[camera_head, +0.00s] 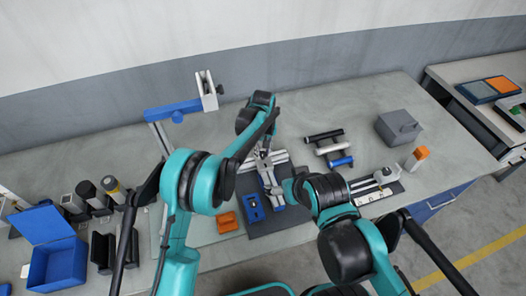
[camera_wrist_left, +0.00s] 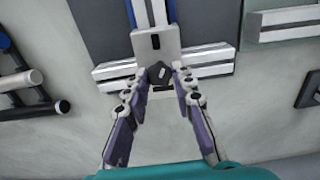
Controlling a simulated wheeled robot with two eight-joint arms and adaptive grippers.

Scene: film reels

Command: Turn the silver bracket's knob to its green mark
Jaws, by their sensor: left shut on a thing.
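In the left wrist view, a dark knob (camera_wrist_left: 158,74) with a small light mark sits at the end of the silver bracket (camera_wrist_left: 150,43). My left gripper (camera_wrist_left: 160,77) has one finger on each side of the knob and is shut on it. In the head view my left gripper (camera_head: 262,152) reaches down at the far end of the silver-and-blue rail assembly, and the arm partly hides the bracket. I cannot make out the green mark. My right arm (camera_head: 325,192) reaches in from the right beside the assembly; its fingers cannot be made out.
The assembly lies on a dark mat (camera_head: 290,216). A blue open box (camera_head: 57,264) is at far left.

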